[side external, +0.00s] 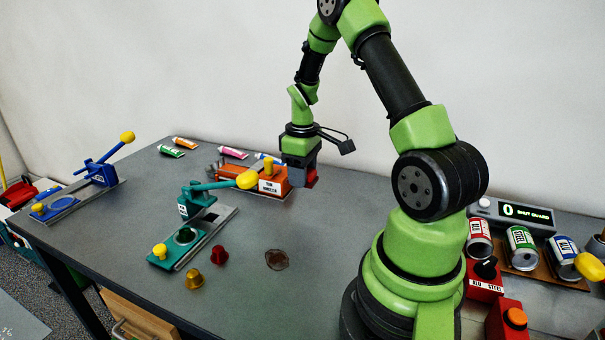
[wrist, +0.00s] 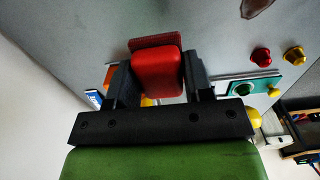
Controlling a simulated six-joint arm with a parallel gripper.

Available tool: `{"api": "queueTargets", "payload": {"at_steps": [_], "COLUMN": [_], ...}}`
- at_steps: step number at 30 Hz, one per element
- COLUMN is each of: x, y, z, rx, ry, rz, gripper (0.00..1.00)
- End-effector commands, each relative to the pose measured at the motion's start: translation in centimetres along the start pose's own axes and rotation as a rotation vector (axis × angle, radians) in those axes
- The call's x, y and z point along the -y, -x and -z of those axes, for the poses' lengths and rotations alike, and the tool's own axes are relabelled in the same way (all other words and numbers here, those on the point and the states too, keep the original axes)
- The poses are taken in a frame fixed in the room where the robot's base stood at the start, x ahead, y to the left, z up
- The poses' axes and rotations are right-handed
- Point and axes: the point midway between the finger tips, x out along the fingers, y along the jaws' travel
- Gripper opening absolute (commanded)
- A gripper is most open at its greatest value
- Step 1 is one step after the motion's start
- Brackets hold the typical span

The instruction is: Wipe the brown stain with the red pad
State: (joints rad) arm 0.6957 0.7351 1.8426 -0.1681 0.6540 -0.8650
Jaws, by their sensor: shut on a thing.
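In the side view my gripper (side external: 302,176) is at the back of the table, beside the orange device, with a little of the red pad (side external: 312,180) showing. It is well apart from the stain, farther back. I cannot tell whether the pad touches the table.
An orange device (side external: 271,182) stands close to my gripper. A teal lever press (side external: 192,207) with a yellow-ended lever stands nearer the front. A red capsule (side external: 219,255) and a gold capsule (side external: 194,279) lie left of the stain. Table around the stain is otherwise clear.

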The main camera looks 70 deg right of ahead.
Motion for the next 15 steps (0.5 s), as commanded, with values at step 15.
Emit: {"api": "queueTargets", "payload": {"at_steps": [15], "x": [9.4], "y": [-1.9], "z": [0.3], "rx": [0.002], "ry": [0.706], "rz": [0.002], "gripper": [0.28]}}
